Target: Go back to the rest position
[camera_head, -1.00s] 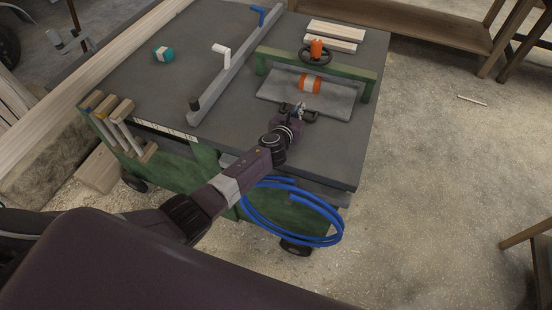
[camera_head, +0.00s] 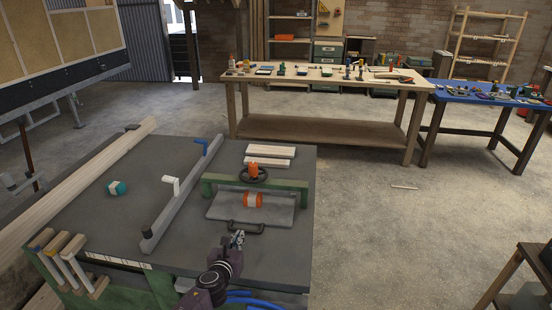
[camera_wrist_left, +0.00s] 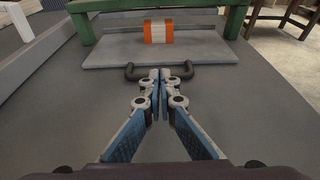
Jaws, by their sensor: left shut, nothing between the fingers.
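My left gripper (camera_head: 238,238) is shut and empty, low over the front part of the grey machine table (camera_head: 274,262). In the left wrist view the gripper (camera_wrist_left: 160,74) has its fingertips together, pointing at the dark handle (camera_wrist_left: 130,73) of the grey plate (camera_wrist_left: 105,53). Whether the fingertips touch the handle I cannot tell. My right gripper is not in view.
A grey rail (camera_head: 181,198) with a white lever (camera_head: 171,183) runs along the table. A teal roll (camera_head: 116,188) lies to the left. A wooden workbench (camera_head: 300,76) and a blue-topped table (camera_head: 480,95) stand behind. The floor (camera_head: 400,220) at the right is mostly clear.

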